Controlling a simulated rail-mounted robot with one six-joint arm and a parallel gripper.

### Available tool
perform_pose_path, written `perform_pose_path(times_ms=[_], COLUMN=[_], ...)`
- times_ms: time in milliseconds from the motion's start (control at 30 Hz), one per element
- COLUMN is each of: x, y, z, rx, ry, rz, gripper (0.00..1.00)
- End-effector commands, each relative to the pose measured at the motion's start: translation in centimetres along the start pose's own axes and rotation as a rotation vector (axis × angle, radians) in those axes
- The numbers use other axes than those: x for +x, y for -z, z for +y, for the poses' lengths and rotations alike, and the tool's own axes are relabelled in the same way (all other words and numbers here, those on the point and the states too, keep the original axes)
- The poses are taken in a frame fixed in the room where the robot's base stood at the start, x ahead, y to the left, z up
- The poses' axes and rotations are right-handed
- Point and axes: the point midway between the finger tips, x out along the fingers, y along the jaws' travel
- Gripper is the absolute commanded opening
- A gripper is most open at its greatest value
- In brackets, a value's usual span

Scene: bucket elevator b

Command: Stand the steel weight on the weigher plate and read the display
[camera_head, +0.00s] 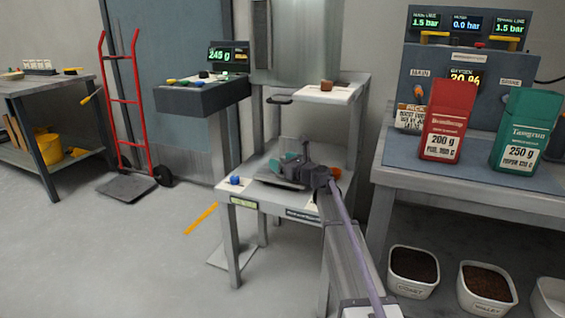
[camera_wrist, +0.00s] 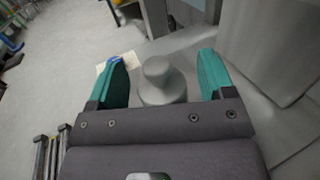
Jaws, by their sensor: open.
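The steel weight (camera_wrist: 158,84), a grey knobbed cylinder, stands upright between my gripper's (camera_wrist: 161,62) two teal fingers in the wrist view. The fingers are open with a visible gap on each side of it. In the head view my gripper (camera_head: 292,165) is over the low white table (camera_head: 245,200), and I cannot make out the weight there. A green-lit display (camera_head: 228,56) on the grey console seems to read 245 g. I cannot tell the weigher plate apart for sure.
A small blue object (camera_head: 235,181) lies on the low table's left corner. A higher shelf (camera_head: 325,92) carries a brown object. A right-hand bench (camera_head: 465,180) holds a red bag (camera_head: 448,120) and a green bag (camera_head: 525,130). Open floor lies at left.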

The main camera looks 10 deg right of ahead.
Motion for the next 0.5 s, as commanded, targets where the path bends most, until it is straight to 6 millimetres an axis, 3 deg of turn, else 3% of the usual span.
perform_pose_path(times_ms=[167, 500], x=[-0.7, -7.2], y=[-0.4, -0.3], z=[0.1, 0.1], rx=[0.000, 0.000], ry=[0.001, 0.001], rz=[0.000, 0.000], gripper=[0.75, 0.75])
